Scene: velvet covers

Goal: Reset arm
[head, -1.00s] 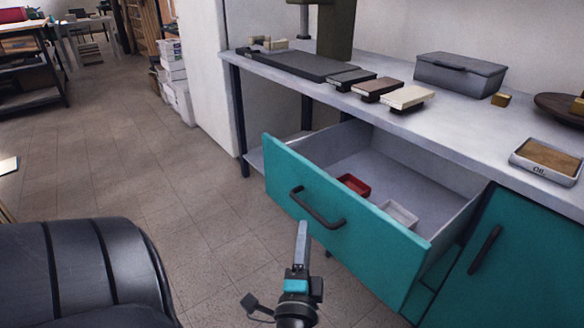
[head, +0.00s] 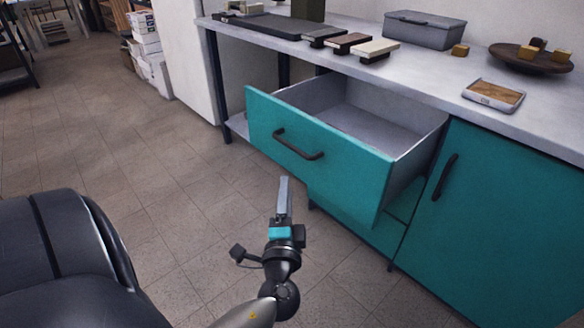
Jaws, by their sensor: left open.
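My left gripper (head: 284,200) is in the lower middle of the head view, in front of and below the open teal drawer. I see it edge-on, so its fingers overlap. It is open, holds nothing, and is apart from the drawer's dark handle (head: 298,148). The teal drawer (head: 330,160) is pulled out from under the grey workbench. Its inner back part shows empty; the part behind the front panel is hidden. My right gripper is not in view.
The workbench top (head: 430,82) carries a grey lidded box (head: 424,31), several small blocks, a round dark tray (head: 505,58) and a small dish (head: 493,92). A teal cabinet door (head: 500,220) is at right. White boxes (head: 146,40) are stacked at back left. The tiled floor (head: 150,170) is clear.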

